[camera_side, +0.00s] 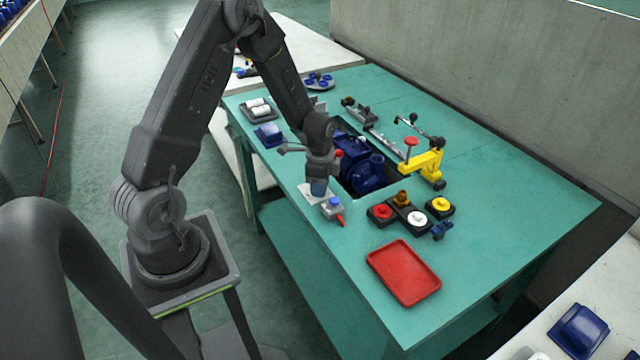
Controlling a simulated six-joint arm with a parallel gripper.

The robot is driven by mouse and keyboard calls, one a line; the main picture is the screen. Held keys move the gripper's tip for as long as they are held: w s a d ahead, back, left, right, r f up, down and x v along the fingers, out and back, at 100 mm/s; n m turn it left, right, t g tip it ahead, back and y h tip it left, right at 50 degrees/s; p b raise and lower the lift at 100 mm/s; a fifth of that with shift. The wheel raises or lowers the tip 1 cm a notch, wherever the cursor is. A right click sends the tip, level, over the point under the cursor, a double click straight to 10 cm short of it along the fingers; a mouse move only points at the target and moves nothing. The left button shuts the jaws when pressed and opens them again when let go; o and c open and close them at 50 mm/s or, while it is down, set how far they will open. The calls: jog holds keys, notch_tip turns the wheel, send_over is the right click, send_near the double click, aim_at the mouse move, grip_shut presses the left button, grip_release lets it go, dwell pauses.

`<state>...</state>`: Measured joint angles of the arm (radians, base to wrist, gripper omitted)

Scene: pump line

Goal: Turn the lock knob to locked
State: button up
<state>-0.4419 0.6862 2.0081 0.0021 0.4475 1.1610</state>
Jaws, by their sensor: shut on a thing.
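My gripper (319,181) points down at the near left edge of the green table. It is shut on a small blue piece (318,189), which I take to be the lock knob. The jaws cover most of it, and I cannot tell which way it is turned. A pale plate (306,191) shows beside and under it. Just to the right is a small grey block (328,212) with a blue top (334,201) and a red lever (341,219).
Behind my gripper a blue pump (366,175) sits in a dark table recess. A yellow clamp (428,165) stands to its right. Red (381,211), white (417,218) and yellow (440,204) buttons are in front, then a red tray (404,272). The table's right side is clear.

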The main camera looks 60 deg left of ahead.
jog(key=n, duration=0.3)
jog(key=shift+n, duration=0.4)
jog(key=n, duration=0.4)
jog(key=shift+n, duration=0.3)
jog(key=n, duration=0.4)
jog(key=shift+n, duration=0.3)
jog(key=shift+w+n, duration=0.1)
jog(key=shift+n, duration=2)
jog(key=shift+r, duration=0.1)
jog(key=o, duration=0.9)
notch_tip(320, 180, up, 14)
